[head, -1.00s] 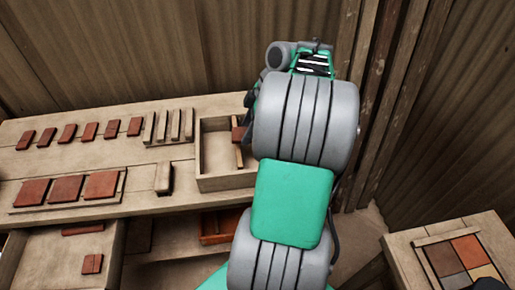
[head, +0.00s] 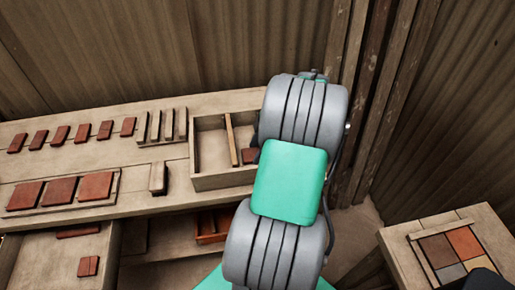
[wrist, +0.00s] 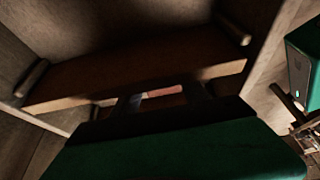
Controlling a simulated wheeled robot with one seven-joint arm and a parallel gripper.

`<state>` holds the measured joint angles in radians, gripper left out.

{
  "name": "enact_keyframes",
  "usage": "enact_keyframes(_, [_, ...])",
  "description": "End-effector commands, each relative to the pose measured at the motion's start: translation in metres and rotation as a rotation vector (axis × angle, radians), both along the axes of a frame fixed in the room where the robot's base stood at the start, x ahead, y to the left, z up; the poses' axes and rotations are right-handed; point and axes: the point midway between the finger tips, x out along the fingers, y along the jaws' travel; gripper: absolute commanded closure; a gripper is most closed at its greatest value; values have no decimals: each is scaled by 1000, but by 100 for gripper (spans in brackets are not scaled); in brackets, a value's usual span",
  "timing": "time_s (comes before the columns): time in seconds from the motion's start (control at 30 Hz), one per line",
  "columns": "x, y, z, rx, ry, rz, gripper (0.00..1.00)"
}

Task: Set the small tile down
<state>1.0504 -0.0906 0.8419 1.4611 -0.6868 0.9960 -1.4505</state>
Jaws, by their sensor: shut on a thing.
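The small red-brown tile (head: 250,155) shows in the head view inside the wooden box, right of its thin divider and beside my arm. My gripper is hidden behind my arm in the head view. In the dark wrist view its two fingers (wrist: 163,99) are shut on the tile (wrist: 163,91), which shows as a reddish strip between them. I cannot tell whether the tile touches the box floor. The wooden box (head: 222,182) stands at the right end of the bench, partly hidden by my arm.
Several small tiles (head: 61,134) lie in a row on the bench, with larger tiles (head: 59,190) on a board in front. Upright wooden strips (head: 168,125) stand left of the box. An open drawer (head: 50,262) is below. A tiled side table (head: 400,240) stands at the right.

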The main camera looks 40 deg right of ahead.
Motion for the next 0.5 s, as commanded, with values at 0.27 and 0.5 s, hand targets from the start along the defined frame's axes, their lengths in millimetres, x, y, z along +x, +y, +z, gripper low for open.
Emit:
enact_keyframes(0.27, [0,0,-2,0,0,0,32])
enact_keyframes(0.5, [0,0,-2,0,0,-1,26])
